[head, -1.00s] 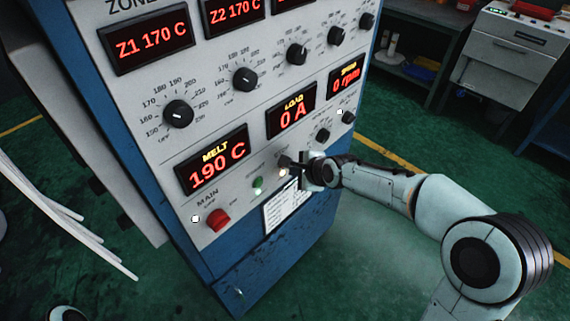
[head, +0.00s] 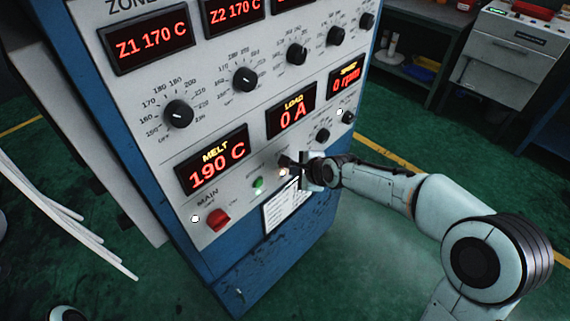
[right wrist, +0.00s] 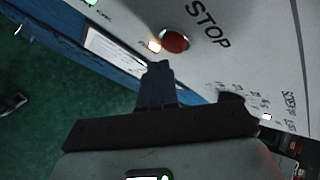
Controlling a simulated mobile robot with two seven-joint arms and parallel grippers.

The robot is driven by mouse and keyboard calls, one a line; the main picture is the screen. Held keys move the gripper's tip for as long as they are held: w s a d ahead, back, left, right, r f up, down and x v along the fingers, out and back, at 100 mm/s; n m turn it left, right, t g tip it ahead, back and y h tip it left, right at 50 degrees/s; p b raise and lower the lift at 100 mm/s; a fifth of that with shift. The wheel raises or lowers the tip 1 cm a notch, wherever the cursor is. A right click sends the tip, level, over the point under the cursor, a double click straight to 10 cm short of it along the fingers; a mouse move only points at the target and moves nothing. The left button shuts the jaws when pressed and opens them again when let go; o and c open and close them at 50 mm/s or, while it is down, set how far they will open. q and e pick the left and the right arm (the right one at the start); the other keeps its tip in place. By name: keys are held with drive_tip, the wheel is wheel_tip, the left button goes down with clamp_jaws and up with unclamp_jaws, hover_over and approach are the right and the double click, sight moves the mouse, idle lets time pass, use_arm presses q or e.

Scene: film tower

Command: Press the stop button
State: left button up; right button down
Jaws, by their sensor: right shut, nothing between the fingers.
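The red round stop button (right wrist: 174,41) shows in the right wrist view beside the black word STOP, on the light panel of the control cabinet (head: 225,120). A small lit lamp (right wrist: 154,46) sits close beside the button and also glows in the head view (head: 284,172). My right gripper (right wrist: 158,68) is shut and empty, with its tips near the button and lamp. In the head view my right gripper (head: 287,161) is at the lower panel and hides the button. I cannot tell whether it touches the button.
A green button (head: 258,183) and a red main switch (head: 218,220) sit left of my gripper. Black knobs (head: 178,114) and red displays (head: 291,111) fill the panel above. A white label (head: 283,208) is below. Green floor is open to the right.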

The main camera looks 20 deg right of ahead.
drive_tip(key=shift+w+a, duration=0.2)
drive_tip(key=shift+w, duration=0.25)
drive_tip(key=shift+w+a+p, duration=0.15)
drive_tip(key=shift+w+p, duration=0.15)
drive_tip(key=shift+p, duration=0.1)
idle(0.6)
drive_tip(key=shift+s, duration=0.1)
drive_tip(key=shift+s+d+b, duration=0.3)
drive_tip(key=shift+s+b, duration=0.15)
drive_tip(key=shift+s, duration=0.2)
